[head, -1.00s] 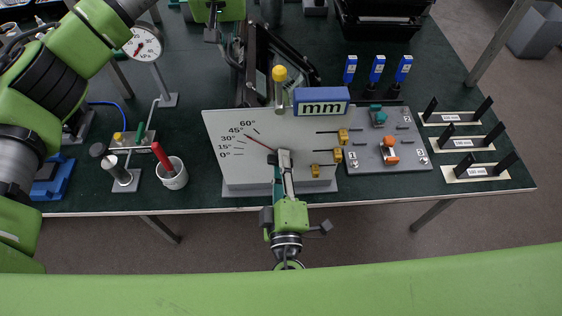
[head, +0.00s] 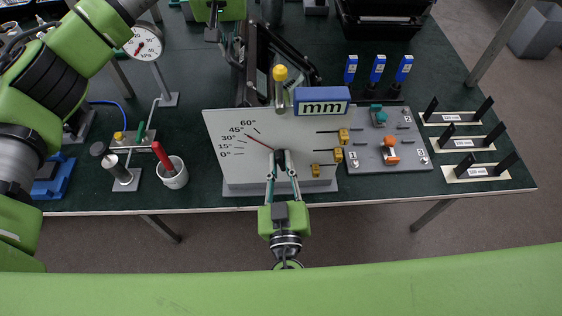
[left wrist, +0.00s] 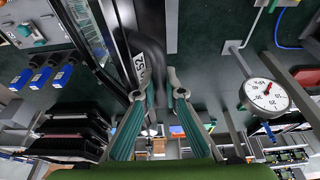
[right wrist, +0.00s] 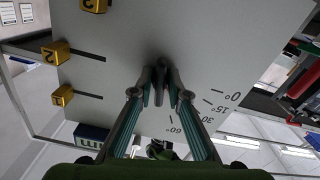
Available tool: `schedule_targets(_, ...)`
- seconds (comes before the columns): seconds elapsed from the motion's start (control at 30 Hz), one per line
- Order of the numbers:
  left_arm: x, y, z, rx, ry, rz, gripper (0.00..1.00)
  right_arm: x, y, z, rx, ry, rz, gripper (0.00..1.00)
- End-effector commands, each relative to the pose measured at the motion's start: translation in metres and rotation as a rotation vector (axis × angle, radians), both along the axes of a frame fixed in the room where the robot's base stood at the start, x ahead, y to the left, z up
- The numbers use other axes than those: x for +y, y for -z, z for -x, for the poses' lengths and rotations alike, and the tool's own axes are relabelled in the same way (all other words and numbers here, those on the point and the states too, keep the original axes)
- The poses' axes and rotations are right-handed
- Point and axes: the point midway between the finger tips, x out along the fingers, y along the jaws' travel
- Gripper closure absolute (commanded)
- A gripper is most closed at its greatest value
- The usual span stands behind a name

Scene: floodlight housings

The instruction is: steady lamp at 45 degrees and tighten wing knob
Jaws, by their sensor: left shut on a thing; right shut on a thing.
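The pale angle panel (head: 215,128) stands upright at the table's front, marked 0 to 60 degrees. The black lamp (head: 252,65) is behind the panel. My left gripper (left wrist: 156,92) is shut on a dark labelled part (left wrist: 146,62), apparently of the lamp; the contact is partly hidden.
A blue mm block (head: 321,101) and a yellow-topped post (head: 280,85) stand at the panel's top edge. Yellow sliders (head: 337,155) sit on its right. A grey fixture plate (head: 405,157) is to the right, a white cup (head: 173,177) to the left.

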Motion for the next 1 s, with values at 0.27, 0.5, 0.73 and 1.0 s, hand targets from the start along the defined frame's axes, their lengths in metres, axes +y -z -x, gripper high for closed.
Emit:
schedule_targets(0.27,-0.0014,0.0005,0.0004,0.001,0.001,0.003,1.00,0.0018,0.0038,0.0014,0.008,-0.004,-0.190,1.00)
schedule_targets(0.5,-0.0015,0.0005,0.0005,0.001,0.001,0.003,1.00,0.0022,0.0042,0.0016,0.009,-0.003,-0.283,1.00)
schedule_targets(0.73,-0.0016,0.0005,0.0006,0.001,0.001,0.003,1.00,0.0023,0.0046,0.0017,0.010,-0.004,-0.314,1.00)
schedule_targets(1.0,-0.0017,0.0006,0.0006,0.001,0.001,0.003,1.00,0.0024,0.0050,0.0019,0.011,-0.004,-0.316,1.00)
